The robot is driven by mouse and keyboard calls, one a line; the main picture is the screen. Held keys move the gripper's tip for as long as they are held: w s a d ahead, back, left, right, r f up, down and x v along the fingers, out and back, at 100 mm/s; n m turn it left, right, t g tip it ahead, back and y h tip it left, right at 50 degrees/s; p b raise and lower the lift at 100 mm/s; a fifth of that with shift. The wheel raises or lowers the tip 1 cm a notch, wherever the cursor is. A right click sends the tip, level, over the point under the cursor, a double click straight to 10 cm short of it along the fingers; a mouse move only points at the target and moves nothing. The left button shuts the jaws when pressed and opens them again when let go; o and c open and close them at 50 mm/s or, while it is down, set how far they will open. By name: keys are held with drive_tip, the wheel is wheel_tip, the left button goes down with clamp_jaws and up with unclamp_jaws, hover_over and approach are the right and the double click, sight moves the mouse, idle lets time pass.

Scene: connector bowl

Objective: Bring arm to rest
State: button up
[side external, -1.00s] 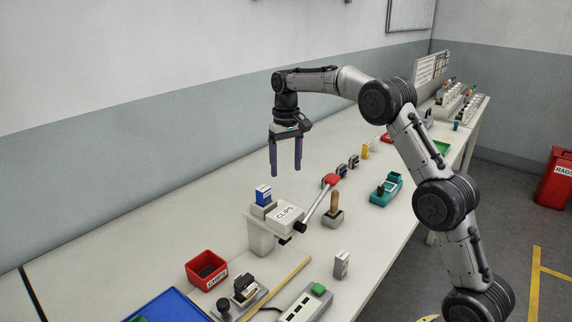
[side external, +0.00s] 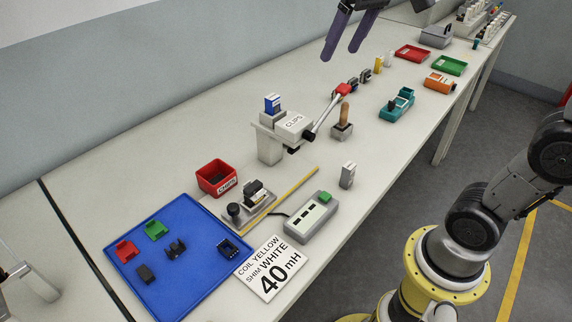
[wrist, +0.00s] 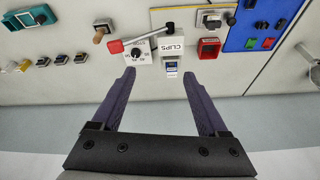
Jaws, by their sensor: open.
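My gripper (side external: 341,55) hangs at the top of the side view, its two dark purple fingers spread apart with nothing between them. It is up and to the right of the CLIPS press (side external: 294,126) in the picture and touches nothing. In the wrist view my gripper (wrist: 158,72) is open and empty too, with the CLIPS press (wrist: 171,46) beyond the fingertips. A blue-and-white box (side external: 272,103) sits on the press. The press's lever ends in a red knob (side external: 343,90).
The bench holds a red CHIPS bin (side external: 216,178), a blue tray (side external: 190,285) with small parts, a grey button box (side external: 307,217), a wooden-handled tool (side external: 345,112) and a teal fixture (side external: 397,104). A 40 mH sign (side external: 271,268) lies by the tray.

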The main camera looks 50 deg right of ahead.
drive_tip(key=s+a+f+n+t, duration=0.1)
drive_tip(key=s+a+f+n, duration=0.1)
drive_tip(key=s+f, duration=1)
drive_tip(key=s, duration=0.3)
drive_tip(key=shift+s+a+f, duration=0.2)
drive_tip(key=shift+a+f, duration=0.1)
drive_tip(key=shift+f, duration=0.1)
drive_tip(key=shift+c, duration=0.2)
